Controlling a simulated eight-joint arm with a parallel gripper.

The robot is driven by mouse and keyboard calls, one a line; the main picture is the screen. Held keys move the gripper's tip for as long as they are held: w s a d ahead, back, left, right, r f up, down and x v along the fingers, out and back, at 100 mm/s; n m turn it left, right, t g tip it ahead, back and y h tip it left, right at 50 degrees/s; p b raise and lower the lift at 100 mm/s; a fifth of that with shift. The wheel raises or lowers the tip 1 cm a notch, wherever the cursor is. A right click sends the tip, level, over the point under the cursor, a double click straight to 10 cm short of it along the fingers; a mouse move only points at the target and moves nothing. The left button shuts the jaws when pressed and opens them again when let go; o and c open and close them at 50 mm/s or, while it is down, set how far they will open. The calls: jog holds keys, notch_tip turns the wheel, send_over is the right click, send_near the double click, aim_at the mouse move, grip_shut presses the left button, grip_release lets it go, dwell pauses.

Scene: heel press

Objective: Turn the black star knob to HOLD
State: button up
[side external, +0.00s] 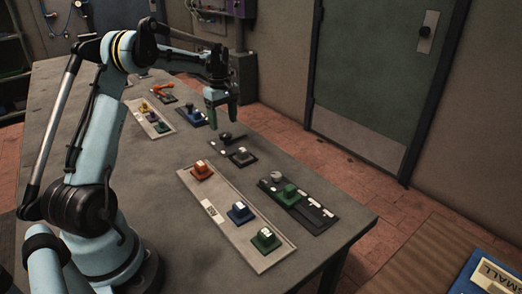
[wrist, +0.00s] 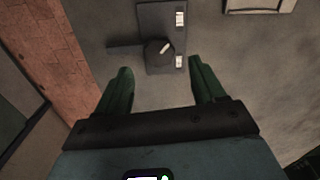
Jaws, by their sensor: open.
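A black knob (wrist: 154,55) with a white pointer mark sits on a dark plate (wrist: 157,18) in the wrist view. A dark bar runs left from beside it. The pointer slants toward the upper right. Two small white labels (wrist: 180,19) lie along the plate's right edge; their words are too small to read, so I cannot tell which is HOLD. In the side view the knob (side external: 225,136) is on the table below my gripper. My gripper (side external: 219,121) is open and empty above the table, its green fingers (wrist: 161,80) apart and not touching the knob.
A black block with a white top (side external: 240,154) sits close to the knob. A long tray (side external: 222,226) with orange, blue and green blocks lies nearer. A dark panel (side external: 318,221) with a green block is at right. Other coloured blocks (side external: 152,117) lie farther back.

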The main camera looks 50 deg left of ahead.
aim_at(224, 133)
jog(key=shift+f, duration=2.15)
grip_shut()
